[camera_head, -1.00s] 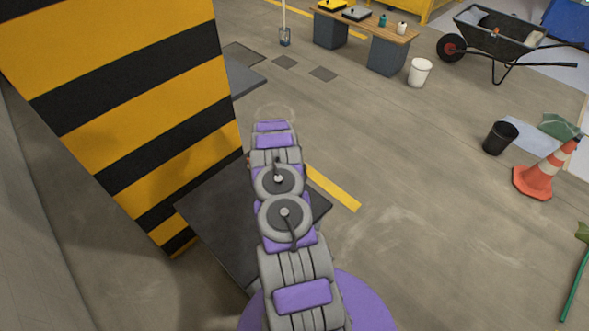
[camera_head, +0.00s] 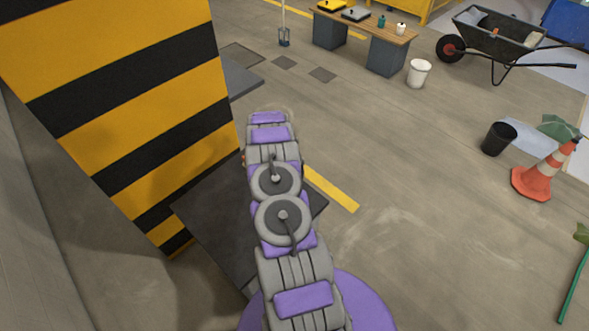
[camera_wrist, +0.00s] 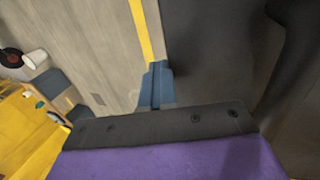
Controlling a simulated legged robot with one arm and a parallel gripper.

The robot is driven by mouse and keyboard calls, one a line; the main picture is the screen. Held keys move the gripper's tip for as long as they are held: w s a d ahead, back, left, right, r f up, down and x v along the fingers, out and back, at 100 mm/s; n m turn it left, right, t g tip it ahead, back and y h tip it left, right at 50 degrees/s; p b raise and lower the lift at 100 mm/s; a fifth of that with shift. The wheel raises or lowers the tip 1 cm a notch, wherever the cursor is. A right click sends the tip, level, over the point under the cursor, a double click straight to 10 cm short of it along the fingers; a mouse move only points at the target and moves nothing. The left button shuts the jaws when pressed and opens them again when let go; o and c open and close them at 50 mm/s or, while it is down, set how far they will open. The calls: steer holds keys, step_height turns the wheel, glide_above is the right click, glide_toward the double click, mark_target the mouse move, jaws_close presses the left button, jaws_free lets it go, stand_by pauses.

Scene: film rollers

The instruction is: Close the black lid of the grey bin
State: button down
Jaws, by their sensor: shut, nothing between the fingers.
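A flat black panel (camera_head: 215,225), which looks like the black lid, lies beside the foot of the striped pillar, partly behind my arm. A dark surface (camera_wrist: 205,45), probably the same panel, fills the upper right of the wrist view. My gripper (camera_wrist: 158,75) shows there as blue-grey fingers, shut and empty, by the left edge of that dark surface. I cannot tell whether they touch it. In the head view my arm hides the fingers. The grey bin's body is not clearly seen, and the lid's angle is hard to judge.
A yellow-and-black striped pillar (camera_head: 120,100) stands close on the left. A grey slab (camera_head: 243,76) juts out behind it. A yellow floor line (camera_head: 330,188) runs right of my arm.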

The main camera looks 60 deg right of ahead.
step_height(320, 180, up, 10)
steer(key=d, duration=0.1)
steer(key=w+a+r+y+b, duration=0.1)
steer(key=w+a+r, duration=0.2)
steer(key=a+r, duration=0.4)
steer(key=w+a+r, duration=0.3)
steer(key=a+r, duration=0.3)
steer(key=a, duration=0.3)
steer(key=s+a+r+n+y+b, duration=0.1)
steer(key=a+r, duration=0.3)
steer(key=a, duration=0.4)
steer(key=s+a+r, duration=0.1)
steer(key=a+r, duration=0.4)
steer(key=a, duration=0.3)
steer(key=s+a+r+b, duration=0.1)
steer(key=s+a+r, duration=0.2)
steer(key=s+a, duration=0.3)
steer(key=s+a+r+b, duration=0.1)
steer(key=s+a+r, duration=0.2)
steer(key=a, duration=0.4)
steer(key=s+a+y, duration=0.1)
steer(key=s+a, duration=0.5)
steer(key=s, duration=0.3)
steer(key=s+a+n+y+b, duration=0.1)
steer(key=s+a, duration=0.4)
steer(key=s, duration=0.5)
steer(key=shift+s+a+r+n+g, duration=0.25)
steer(key=shift+a+n+g, duration=0.05)
steer(key=shift+a+g, duration=0.1)
